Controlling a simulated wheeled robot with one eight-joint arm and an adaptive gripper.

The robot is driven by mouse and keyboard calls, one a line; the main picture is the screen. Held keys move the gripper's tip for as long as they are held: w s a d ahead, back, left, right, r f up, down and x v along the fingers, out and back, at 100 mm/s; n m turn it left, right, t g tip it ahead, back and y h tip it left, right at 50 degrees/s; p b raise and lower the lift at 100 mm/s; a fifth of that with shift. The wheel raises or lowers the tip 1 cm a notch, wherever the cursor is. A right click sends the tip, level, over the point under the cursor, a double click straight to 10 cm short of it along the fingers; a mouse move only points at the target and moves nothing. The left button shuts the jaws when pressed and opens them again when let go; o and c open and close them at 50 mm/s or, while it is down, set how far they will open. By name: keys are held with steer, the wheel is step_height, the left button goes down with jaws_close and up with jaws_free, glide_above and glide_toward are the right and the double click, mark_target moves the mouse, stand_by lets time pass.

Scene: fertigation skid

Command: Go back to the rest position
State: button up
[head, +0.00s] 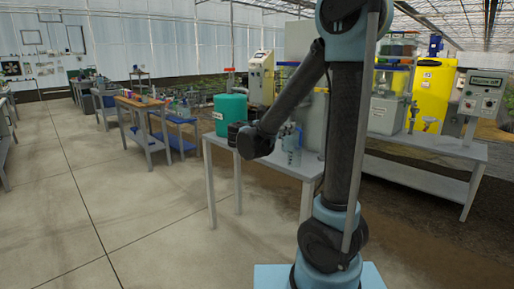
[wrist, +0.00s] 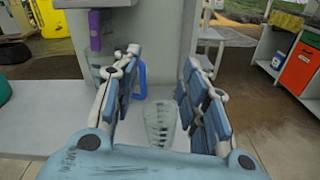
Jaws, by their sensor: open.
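My gripper (wrist: 158,66) fills the lower part of the wrist view, its two padded blue-grey fingers spread wide apart. It is open and nothing is held between the pads. In the head view my gripper (head: 291,143) is partly hidden by my arm, over the grey table (head: 222,148). Past the palm, a clear tapered vessel with graduation marks (wrist: 160,122) shows between the fingers. I cannot tell how far below or beyond the fingers it is. A blue loop-shaped piece (wrist: 139,78) shows behind the left finger.
A grey tank or cabinet (wrist: 158,30) stands right behind the fingers, with a purple item (wrist: 95,30) on it. A green container (head: 230,114) stands on the table's left. A control box (head: 482,93) and yellow tank (head: 432,88) are at right.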

steer(key=s+d+f+m+g+y, duration=0.5)
steer(key=s+d+f+m+g, duration=0.2)
steer(key=s+d+f+m, duration=0.55)
steer(key=s+a+f+m+g+y, duration=0.1)
steer(key=s+a+f+m+y, duration=0.1)
steer(key=s, duration=0.6)
steer(key=s+a+f+m+g+y, duration=0.1)
steer(key=s+a+f+m+y, duration=0.1)
steer(key=s+f+m+y, duration=0.3)
steer(key=s+f+m, duration=0.1)
steer(key=s+m, duration=0.3)
steer(key=shift+s+a+g+y, duration=0.2)
steer(key=shift+g+y, duration=0.1)
steer(key=shift+g, duration=0.1)
steer(key=shift+m, duration=0.25)
steer(key=shift+w+f, duration=0.2)
steer(key=shift+w, duration=0.2)
